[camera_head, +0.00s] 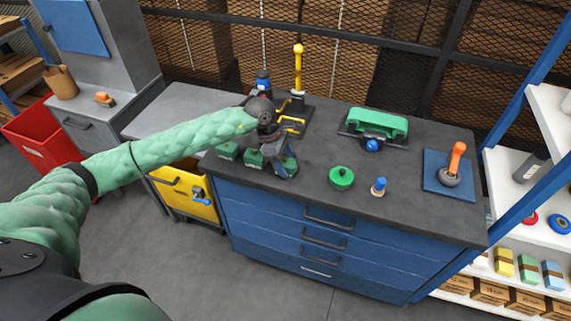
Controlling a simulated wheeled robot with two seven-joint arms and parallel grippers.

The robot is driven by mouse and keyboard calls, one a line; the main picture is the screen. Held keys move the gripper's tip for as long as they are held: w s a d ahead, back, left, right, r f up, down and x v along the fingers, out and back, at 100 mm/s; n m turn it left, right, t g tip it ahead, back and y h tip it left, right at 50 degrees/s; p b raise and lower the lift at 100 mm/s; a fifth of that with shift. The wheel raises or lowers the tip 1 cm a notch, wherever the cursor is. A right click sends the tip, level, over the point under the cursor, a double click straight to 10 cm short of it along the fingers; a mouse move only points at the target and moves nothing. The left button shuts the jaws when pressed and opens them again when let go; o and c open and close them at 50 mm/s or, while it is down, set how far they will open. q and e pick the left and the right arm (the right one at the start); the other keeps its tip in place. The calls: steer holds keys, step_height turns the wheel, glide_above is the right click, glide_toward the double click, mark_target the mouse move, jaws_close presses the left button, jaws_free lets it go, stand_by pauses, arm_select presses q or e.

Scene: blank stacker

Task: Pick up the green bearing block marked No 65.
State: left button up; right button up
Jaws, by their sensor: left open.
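Several small green blocks stand in a row near the left front edge of the dark worktop: a left one (227,150), a middle one (253,159) and a right one (288,164). Any number marks on them are too small to read, so I cannot tell which is No 65. My left gripper (283,166) reaches down over the right block with its jaws open. The fingers partly hide that block, and I cannot tell whether they touch it. My right gripper is not in view.
Behind my gripper stand a yellow-handled lever tool (298,70) and a blue-capped item (263,80). To the right are a green-topped device (378,124), a green round part (341,178), a blue-orange piece (379,187) and an orange-handled joystick (456,160). The worktop's (420,215) front right is clear.

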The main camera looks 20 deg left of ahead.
arm_select(q)
steer(key=shift+c, duration=0.2)
steer(key=c, duration=1.4)
jaws_close()
